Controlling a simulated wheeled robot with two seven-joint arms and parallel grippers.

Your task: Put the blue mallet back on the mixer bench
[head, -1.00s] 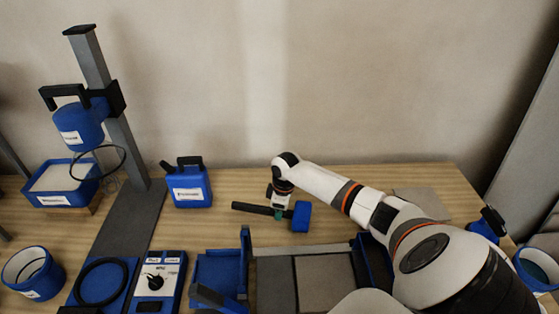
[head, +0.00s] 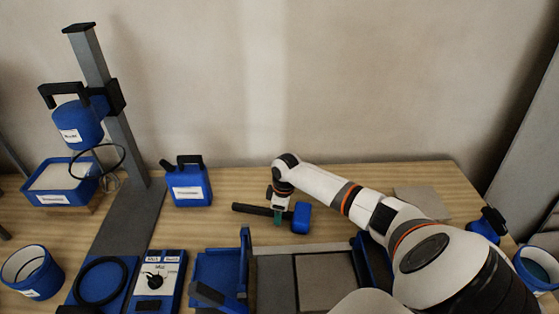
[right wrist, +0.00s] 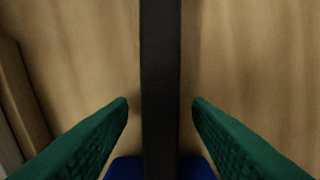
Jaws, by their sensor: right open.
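The blue mallet (head: 301,217) lies on the wooden bench in the head view, its dark handle (head: 250,208) pointing left and its blue head at the right. My right gripper (head: 278,219) is over the handle close to the head. In the right wrist view the dark handle (right wrist: 160,80) runs between the two green fingertips of my right gripper (right wrist: 160,105), with a gap on each side. The jaws are open. Part of the blue head shows at the bottom edge there. My left gripper is not in view.
A blue canister (head: 188,186) stands left of the mallet. A mixer stand (head: 120,125) with a blue bucket-like head is further left. Tile trays and a grey tile (head: 325,281) lie in front. Bare wood (head: 345,178) lies behind my right arm.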

